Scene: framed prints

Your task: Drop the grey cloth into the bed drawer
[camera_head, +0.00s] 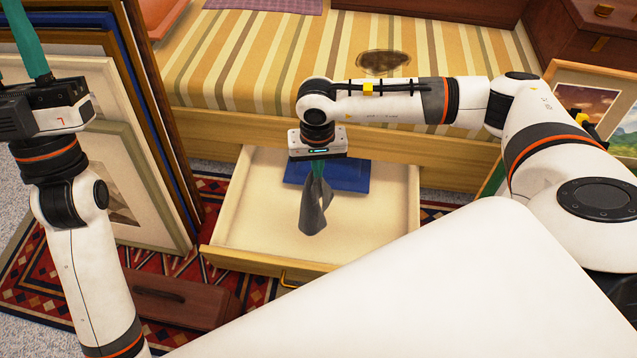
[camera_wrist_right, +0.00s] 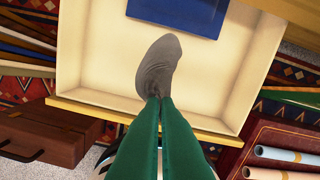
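The grey cloth (camera_head: 315,207) hangs from my right gripper (camera_head: 319,174), over the inside of the open bed drawer (camera_head: 385,217). The right gripper points down, and its green fingertips (camera_wrist_right: 157,99) are shut on the cloth. In the right wrist view the cloth (camera_wrist_right: 158,67) hangs beyond the tips, against the drawer's cream floor (camera_wrist_right: 202,85). I cannot tell whether its lower end touches that floor. My left gripper (camera_head: 28,38) is at the upper left, fingers pointing up, partly cut off by the frame edge, far from the drawer.
A flat blue item (camera_head: 340,178) lies at the back of the drawer. The striped bed (camera_head: 280,55) is behind it. Framed prints (camera_head: 125,190) lean at the left, and another (camera_head: 590,95) stands at the right. A brown case (camera_head: 180,298) lies on the patterned rug.

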